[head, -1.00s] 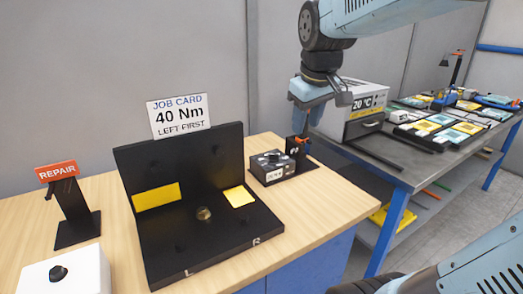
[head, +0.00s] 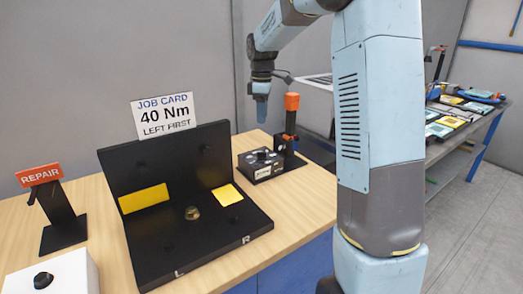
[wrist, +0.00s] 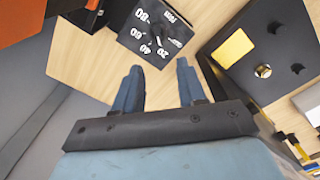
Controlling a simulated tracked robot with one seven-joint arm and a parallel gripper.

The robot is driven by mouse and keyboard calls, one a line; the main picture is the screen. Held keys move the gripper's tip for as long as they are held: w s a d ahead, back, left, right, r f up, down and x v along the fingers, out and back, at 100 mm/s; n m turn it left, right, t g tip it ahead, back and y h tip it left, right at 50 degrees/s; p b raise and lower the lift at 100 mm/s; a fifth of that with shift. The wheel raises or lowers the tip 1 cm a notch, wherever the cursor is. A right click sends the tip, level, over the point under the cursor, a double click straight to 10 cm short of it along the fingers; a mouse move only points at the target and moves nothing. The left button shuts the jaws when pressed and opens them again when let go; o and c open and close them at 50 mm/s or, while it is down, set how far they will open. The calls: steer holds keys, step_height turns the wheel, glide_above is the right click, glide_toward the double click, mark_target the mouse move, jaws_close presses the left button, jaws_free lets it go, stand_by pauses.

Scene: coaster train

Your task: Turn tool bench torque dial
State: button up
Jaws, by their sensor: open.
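The torque dial box (head: 268,164) is a small black block with a round black knob on top, on the right part of the wooden bench. In the wrist view the dial's black face (wrist: 172,43) shows white marks 20, 40, 60 and 80 around the knob (wrist: 158,28); the pointer's setting is too small to tell. My gripper (head: 261,96) hangs above and behind the dial box in the head view. In the wrist view my gripper (wrist: 159,88) is open and empty, its two blue fingers apart, with the dial beyond the fingertips. A job card (head: 165,114) reads 40 Nm, LEFT FIRST.
A black fixture (head: 225,232) marked L and R stands left of the dial. An orange-topped tool (head: 291,103) stands upright close behind the dial box. A REPAIR sign (head: 40,174) and white box (head: 60,275) are at left. My arm hides part of the right-hand bench (head: 455,150).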

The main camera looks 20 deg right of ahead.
mark_target(262, 152)
steer(key=f, duration=1.4)
steer(key=shift+w+f, duration=0.2)
steer(key=shift+w, duration=0.15)
steer(key=shift+c, duration=0.2)
jaws_close()
